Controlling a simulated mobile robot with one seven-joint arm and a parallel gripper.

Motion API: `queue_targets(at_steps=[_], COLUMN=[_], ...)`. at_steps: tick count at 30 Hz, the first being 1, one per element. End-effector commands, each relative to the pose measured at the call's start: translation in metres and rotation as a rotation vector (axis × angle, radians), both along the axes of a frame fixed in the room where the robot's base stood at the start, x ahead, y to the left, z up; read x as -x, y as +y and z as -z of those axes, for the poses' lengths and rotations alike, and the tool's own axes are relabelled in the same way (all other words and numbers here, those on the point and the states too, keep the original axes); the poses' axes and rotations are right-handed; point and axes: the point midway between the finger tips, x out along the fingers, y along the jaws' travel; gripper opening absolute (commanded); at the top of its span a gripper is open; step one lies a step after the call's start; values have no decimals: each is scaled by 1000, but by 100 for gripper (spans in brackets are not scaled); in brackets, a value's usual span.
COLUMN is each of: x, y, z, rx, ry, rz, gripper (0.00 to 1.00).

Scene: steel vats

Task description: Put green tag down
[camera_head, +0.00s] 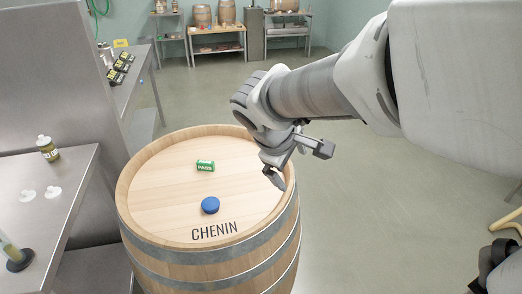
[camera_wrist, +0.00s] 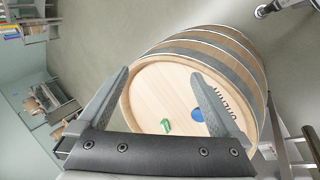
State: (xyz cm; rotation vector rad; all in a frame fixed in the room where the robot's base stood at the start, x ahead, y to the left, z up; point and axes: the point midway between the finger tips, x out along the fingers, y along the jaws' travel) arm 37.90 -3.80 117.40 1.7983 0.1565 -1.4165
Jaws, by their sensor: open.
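A green tag (camera_head: 205,166) with white PASS lettering lies on the top of a wooden barrel (camera_head: 155,190) marked CHENIN. The tag also shows in the wrist view (camera_wrist: 166,126), lying on the barrel's pale lid (camera_wrist: 160,90) between my fingers as seen from the wrist. My gripper (camera_head: 275,180) is over the right side of the barrel's top, apart from the tag. In the wrist view my gripper (camera_wrist: 160,78) has its two fingers spread wide with nothing between them.
A round blue cap (camera_head: 210,205) lies on the barrel in front of the tag. A steel table (camera_head: 70,190) at left holds a bottle (camera_head: 48,148), white discs and a cylinder.

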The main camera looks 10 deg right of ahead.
Motion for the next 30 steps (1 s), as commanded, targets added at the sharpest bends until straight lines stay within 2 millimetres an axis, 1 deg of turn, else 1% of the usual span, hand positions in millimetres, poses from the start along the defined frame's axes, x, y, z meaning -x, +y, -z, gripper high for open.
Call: queue_targets(at_steps=[1,3,9,12,15,18,21,30], x=[16,36,87,107,121,129,133,133], y=[-2,-1,11,20,28,34,37,38], z=[-6,-11,-22,-26,-28,-29,-30,-30], rx=[-64,-150,-395,-500,-582,-634,-660,-664], ry=[-27,-57,-145,-183,-213,-231,-239,-239], rz=[62,141,348,430,491,527,546,549], gripper=[100,100,100,100,100,100,100,100])
